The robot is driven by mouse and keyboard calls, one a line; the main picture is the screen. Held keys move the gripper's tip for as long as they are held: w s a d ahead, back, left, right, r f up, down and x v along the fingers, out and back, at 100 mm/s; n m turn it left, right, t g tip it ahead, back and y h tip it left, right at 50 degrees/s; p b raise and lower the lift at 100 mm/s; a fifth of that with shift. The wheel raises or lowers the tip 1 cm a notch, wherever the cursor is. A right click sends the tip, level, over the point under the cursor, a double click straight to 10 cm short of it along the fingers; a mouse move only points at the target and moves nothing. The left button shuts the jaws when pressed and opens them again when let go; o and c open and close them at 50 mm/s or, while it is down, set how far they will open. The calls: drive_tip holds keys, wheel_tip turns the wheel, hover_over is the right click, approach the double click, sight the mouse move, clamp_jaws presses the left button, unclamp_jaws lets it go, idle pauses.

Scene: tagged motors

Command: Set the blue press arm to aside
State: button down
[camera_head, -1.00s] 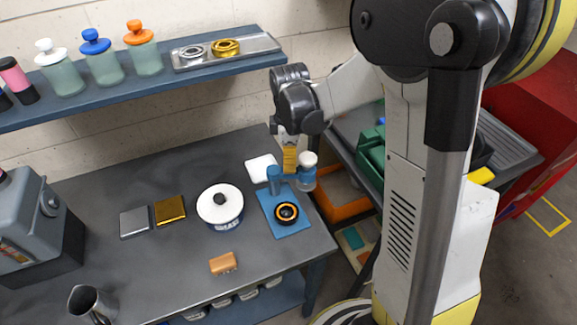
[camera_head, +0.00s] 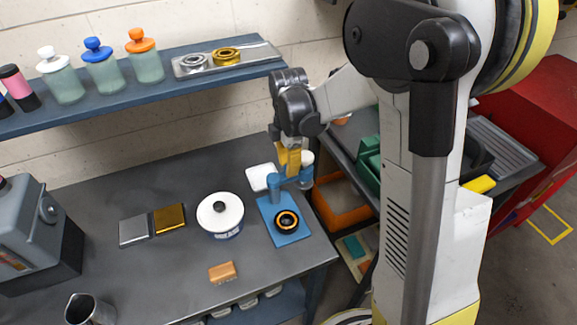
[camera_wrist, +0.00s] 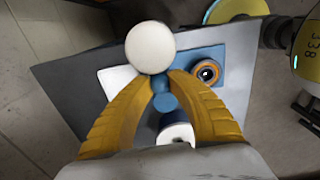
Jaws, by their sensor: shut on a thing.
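The blue press arm (camera_head: 284,183) stands out sideways from the top of the post on the blue press base (camera_head: 292,238). It points to the right, off the ring on the base. A white round knob (camera_head: 307,158) tops its outer end. My gripper (camera_head: 292,170) comes down from above with its yellow fingers on the arm. In the wrist view the fingertips of my gripper (camera_wrist: 164,80) close on the blue press arm (camera_wrist: 160,84), just below the white knob (camera_wrist: 149,47). The black and orange ring (camera_head: 286,221) lies uncovered on the base. The fingers partly hide the arm.
A white-lidded pot (camera_head: 220,213) stands left of the press, and a white square piece (camera_head: 261,177) lies behind it. An orange block (camera_head: 222,271) lies near the front edge. An orange bin (camera_head: 341,205) is right of the bench. The shelf (camera_head: 120,98) overhangs behind.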

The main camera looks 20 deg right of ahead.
drive_tip(key=c, duration=1.2)
unclamp_jaws()
wheel_tip(320, 180, up, 12)
drive_tip(key=shift+r, duration=0.1)
drive_tip(key=s+a+f+m+t+b, duration=0.1)
drive_tip(key=s+m+t, duration=0.1)
drive_tip(key=s+m, duration=0.3)
drive_tip(key=s+a+m+t+b, duration=0.1)
drive_tip(key=s+a+m+t, duration=0.1)
drive_tip(key=s+m, duration=0.4)
drive_tip(key=s+a+f+m+t+b, duration=0.1)
drive_tip(key=s+m+t+b, duration=0.1)
drive_tip(key=s+m, duration=0.4)
drive_tip(key=shift+s+a+f+m+t, duration=0.1)
drive_tip(key=shift+a+f+m+t, duration=0.2)
drive_tip(key=shift+m+t, duration=0.25)
